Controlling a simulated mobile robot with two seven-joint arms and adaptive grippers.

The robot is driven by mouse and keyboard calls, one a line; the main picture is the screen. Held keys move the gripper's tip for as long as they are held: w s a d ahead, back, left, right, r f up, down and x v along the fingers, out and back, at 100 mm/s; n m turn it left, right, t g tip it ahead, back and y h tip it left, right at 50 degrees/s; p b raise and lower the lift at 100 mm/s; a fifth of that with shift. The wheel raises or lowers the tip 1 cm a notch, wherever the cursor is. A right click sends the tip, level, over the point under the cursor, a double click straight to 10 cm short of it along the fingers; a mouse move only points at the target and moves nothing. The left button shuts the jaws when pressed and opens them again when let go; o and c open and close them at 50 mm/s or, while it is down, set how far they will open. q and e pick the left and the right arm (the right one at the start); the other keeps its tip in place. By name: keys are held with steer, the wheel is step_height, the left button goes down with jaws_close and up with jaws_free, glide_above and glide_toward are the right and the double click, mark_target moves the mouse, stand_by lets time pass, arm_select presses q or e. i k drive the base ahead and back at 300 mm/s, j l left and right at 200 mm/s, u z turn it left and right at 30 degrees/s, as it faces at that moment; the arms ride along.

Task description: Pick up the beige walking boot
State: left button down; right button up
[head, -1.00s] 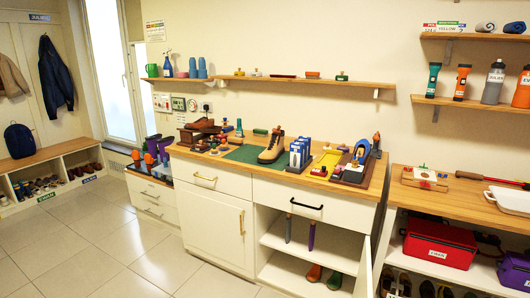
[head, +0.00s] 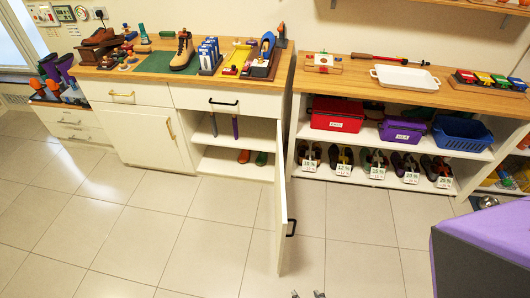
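The beige walking boot (head: 183,50) stands upright on the green mat (head: 158,63) on the wooden worktop, with its toe toward the front. It has a dark sole and dark trim. The blue-and-white boxes stand just right of it. Two tiny grey tips show at the bottom edge of the head view, too cut off to identify.
Blue-and-white boxes (head: 208,54), a yellow tray (head: 238,59) and a brown shoe (head: 98,37) share the worktop. A cabinet door (head: 281,195) stands open into the room. A purple-topped block (head: 485,240) fills the lower right. The tiled floor is clear at left.

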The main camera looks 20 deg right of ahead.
mark_target(187, 51)
steer(key=i+l, duration=0.1)
steer(key=l, duration=0.25)
steer(key=i+l, duration=0.1)
steer(key=l, duration=0.3)
steer(key=i+l, duration=0.1)
steer(key=l, duration=0.25)
steer(key=i+l, duration=0.1)
steer(key=l, duration=0.25)
steer(key=i+l, duration=0.15)
steer(key=l, duration=0.2)
steer(key=u, duration=0.05)
